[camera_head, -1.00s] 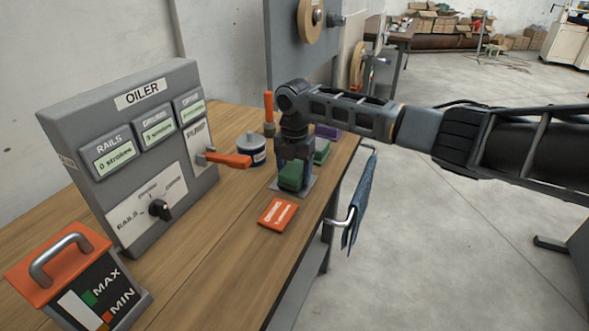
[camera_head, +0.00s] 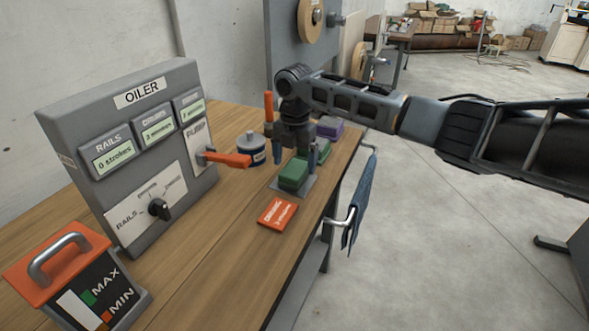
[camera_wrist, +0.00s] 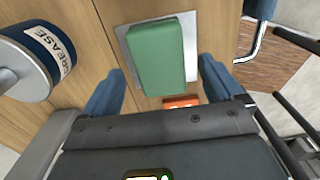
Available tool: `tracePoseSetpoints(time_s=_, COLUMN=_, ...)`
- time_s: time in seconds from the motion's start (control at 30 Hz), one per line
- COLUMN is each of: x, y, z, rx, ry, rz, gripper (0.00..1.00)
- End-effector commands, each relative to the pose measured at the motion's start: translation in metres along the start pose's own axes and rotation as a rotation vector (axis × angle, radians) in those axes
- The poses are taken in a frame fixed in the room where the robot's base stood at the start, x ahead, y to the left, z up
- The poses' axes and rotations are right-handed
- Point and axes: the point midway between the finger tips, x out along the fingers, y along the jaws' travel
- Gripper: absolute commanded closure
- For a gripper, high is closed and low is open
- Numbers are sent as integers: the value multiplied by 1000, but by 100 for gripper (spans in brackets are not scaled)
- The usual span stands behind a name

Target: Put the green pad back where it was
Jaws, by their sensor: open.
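A green pad (camera_head: 292,176) lies flat on a thin grey metal plate (camera_head: 279,186) on the wooden bench. In the wrist view the green pad (camera_wrist: 157,58) sits on the bright plate (camera_wrist: 189,38), with plate showing around it. My gripper (camera_head: 295,160) is above the pad, fingers pointing down, open and empty. In the wrist view my gripper (camera_wrist: 162,80) has its blue fingers wide apart, one on either side of the pad's near end, with gaps. A second green block is partly hidden behind a finger in the head view.
A purple block (camera_head: 329,128) lies behind. A grease tin (camera_head: 251,150) stands left of the gripper, near the oiler's orange lever (camera_head: 228,159). An orange card (camera_head: 277,213) lies in front. A blue cloth (camera_head: 361,200) hangs at the bench's right edge.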

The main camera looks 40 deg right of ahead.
Motion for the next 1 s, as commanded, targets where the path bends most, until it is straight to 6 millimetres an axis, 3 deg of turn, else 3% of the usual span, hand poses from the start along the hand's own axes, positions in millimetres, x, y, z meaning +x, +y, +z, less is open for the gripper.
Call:
tracePoseSetpoints(time_s=0.2, x=-46, y=1, z=0, rx=0, ry=-2, rz=3, gripper=7)
tracePoseSetpoints(time_s=0.4, x=-76, y=1, z=0, rx=-1, ry=0, rz=1, gripper=7)
tracePoseSetpoints(time_s=0.6, x=-87, y=0, z=0, rx=-1, ry=1, rz=0, gripper=7)
tracePoseSetpoints(time_s=1.0, x=-88, y=0, z=0, rx=0, ry=1, rz=0, gripper=7)
